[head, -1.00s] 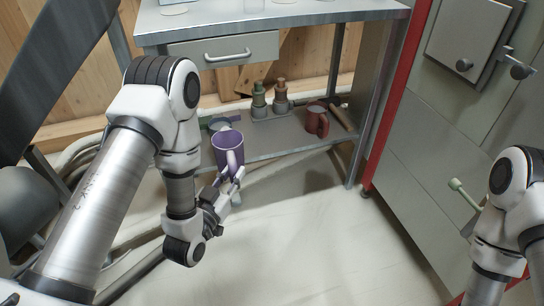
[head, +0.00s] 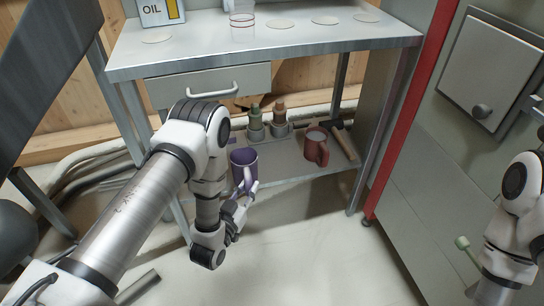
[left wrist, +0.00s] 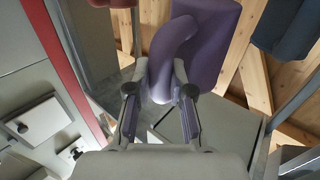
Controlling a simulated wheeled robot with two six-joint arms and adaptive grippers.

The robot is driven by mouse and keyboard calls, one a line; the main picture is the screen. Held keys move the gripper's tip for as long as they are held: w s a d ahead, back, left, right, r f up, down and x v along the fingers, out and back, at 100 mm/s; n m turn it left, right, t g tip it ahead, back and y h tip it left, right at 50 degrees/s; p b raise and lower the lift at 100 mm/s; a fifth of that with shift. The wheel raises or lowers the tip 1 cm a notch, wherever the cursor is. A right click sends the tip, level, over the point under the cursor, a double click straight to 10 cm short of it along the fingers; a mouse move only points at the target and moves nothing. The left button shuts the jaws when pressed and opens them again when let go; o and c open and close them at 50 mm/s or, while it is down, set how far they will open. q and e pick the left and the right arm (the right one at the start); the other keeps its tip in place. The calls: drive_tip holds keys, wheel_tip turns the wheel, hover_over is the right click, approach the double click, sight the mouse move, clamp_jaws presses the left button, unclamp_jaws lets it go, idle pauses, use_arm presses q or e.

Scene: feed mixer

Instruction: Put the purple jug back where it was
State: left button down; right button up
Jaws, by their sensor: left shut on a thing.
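The purple jug (head: 237,178) is upright in the head view, at the front left of the lower shelf (head: 283,172). I cannot tell whether its base touches the shelf. My left gripper (head: 247,193) is shut on the jug's handle, from the near right side. In the left wrist view the jug (left wrist: 208,48) fills the top middle, its handle between the two fingers (left wrist: 160,88). Part of the jug's body is hidden behind the gripper and arm. My right arm shows at the right edge of the head view, but its gripper does not.
On the lower shelf are a red jug (head: 315,149), a hammer (head: 344,142), and a green bottle (head: 255,122) and brown bottle (head: 279,120) in holders. The worktop (head: 200,52) above, with an oil can (head: 160,10), overhangs the shelf. A table leg (head: 358,180) stands right.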

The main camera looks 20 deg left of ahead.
use_arm(q)
drive_tip(key=w+f+b, duration=0.1)
drive_tip(key=w+b, duration=0.1)
drive_tip(key=w, duration=0.2)
drive_tip(key=w+d+f+b, duration=0.1)
drive_tip(key=w+f+b, duration=0.1)
drive_tip(key=w+b, duration=0.1)
drive_tip(key=w+d+f+b, duration=0.1)
drive_tip(key=w+f+b, duration=0.1)
drive_tip(key=w, duration=0.4)
drive_tip(key=shift+d+f+b, duration=0.1)
drive_tip(key=shift+d+b, duration=0.15)
drive_tip(key=shift+b, duration=0.15)
drive_tip(key=shift+r, duration=0.2)
drive_tip(key=shift+f, duration=0.1)
drive_tip(key=c, duration=1.1)
unclamp_jaws()
drive_tip(key=shift+o, duration=0.3)
